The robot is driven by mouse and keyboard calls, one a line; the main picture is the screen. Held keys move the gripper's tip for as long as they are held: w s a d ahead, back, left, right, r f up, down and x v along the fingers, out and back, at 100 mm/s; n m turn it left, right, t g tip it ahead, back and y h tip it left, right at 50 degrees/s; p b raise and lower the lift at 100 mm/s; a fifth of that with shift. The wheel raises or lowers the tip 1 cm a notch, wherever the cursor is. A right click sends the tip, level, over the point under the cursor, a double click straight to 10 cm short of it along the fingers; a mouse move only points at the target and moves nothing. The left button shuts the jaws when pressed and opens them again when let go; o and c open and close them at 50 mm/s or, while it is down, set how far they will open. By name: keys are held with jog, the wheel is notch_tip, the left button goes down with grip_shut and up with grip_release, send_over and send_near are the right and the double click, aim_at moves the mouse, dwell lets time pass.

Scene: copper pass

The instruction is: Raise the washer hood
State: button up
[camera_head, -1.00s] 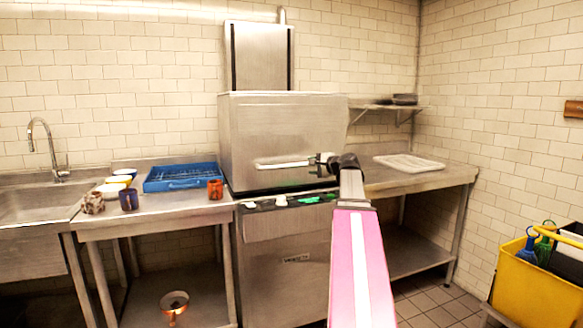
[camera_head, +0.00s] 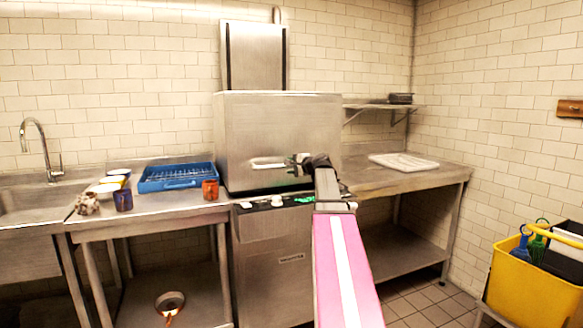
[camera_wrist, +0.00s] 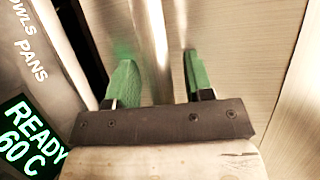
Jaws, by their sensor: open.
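The washer hood (camera_head: 275,125) is a large stainless steel box, down on the washer body (camera_head: 275,260). Its pale bar handle (camera_head: 267,166) runs across the lower front. My gripper (camera_head: 293,162) is at the handle's right part, partly hidden by my wrist. In the wrist view, my gripper (camera_wrist: 160,62) has its two green fingers apart. The metal handle bar (camera_wrist: 150,45) passes between them, with visible gaps on both sides. The brushed hood front (camera_wrist: 235,50) lies behind.
A green-lit panel strip (camera_head: 300,199) lies below the hood; its display (camera_wrist: 32,135) reads "READY 60 C". A blue rack (camera_head: 176,178), an orange cup (camera_head: 210,190) and bowls stand left. A white tray (camera_head: 403,162) lies on the right counter. A yellow bucket (camera_head: 520,280) stands far right.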

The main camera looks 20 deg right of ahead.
grip_shut()
notch_tip(320, 180, up, 38)
dwell(0.4)
grip_release()
jog(key=v, duration=1.1)
dwell(0.4)
